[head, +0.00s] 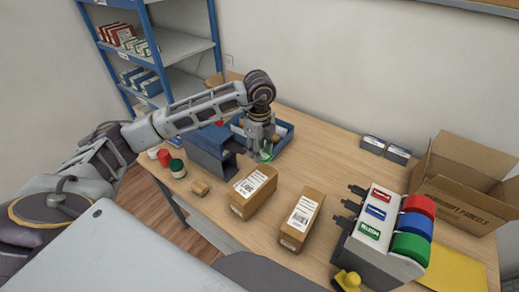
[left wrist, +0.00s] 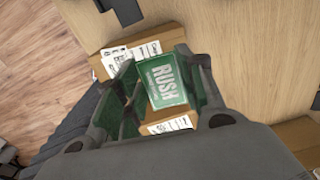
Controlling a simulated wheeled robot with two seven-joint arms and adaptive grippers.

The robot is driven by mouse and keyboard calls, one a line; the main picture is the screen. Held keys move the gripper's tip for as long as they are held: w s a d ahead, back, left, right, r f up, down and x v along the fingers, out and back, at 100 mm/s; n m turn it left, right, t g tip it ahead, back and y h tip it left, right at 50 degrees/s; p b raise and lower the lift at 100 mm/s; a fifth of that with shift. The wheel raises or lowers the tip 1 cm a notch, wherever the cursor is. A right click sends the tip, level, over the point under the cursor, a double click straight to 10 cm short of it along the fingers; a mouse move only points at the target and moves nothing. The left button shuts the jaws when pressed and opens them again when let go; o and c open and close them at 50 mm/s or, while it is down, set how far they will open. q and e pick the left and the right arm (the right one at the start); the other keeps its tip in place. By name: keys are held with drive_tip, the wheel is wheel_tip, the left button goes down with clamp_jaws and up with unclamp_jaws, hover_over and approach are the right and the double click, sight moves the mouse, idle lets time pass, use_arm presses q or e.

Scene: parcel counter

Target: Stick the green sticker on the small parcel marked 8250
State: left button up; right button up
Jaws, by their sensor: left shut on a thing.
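My left gripper (head: 265,143) is shut on the green sticker (left wrist: 167,80), which reads "RUSH" in the left wrist view. In the head view the sticker (head: 267,156) is a small green patch at the fingertips. It is above the table, behind the two small parcels. One brown parcel (head: 248,205) with a white label lies just in front of the gripper. A second labelled parcel (head: 300,222) lies to its right. The left wrist view shows a labelled parcel (left wrist: 100,65) beneath the gripper, partly hidden by it. I cannot read the parcel numbers. My right gripper is out of view.
A sticker dispenser (head: 375,250) with red, blue and green rolls stands at the right. Behind it is an open carton (head: 465,195). A blue tray (head: 284,141) and a dark blue stand (head: 205,150) are near the gripper.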

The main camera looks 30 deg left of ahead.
sight(260, 172)
use_arm(q)
drive_tip(key=shift+f, duration=0.1)
drive_tip(key=shift+f+b, duration=0.75)
drive_tip(key=shift+f, duration=0.7)
drive_tip(key=shift+f+b, duration=0.85)
drive_tip(key=shift+f, duration=0.7)
drive_tip(key=shift+f+b, duration=1.2)
drive_tip(key=shift+f, duration=0.2)
drive_tip(key=o, duration=0.7)
drive_tip(key=shift+o, duration=0.2)
drive_tip(key=shift+r, duration=0.15)
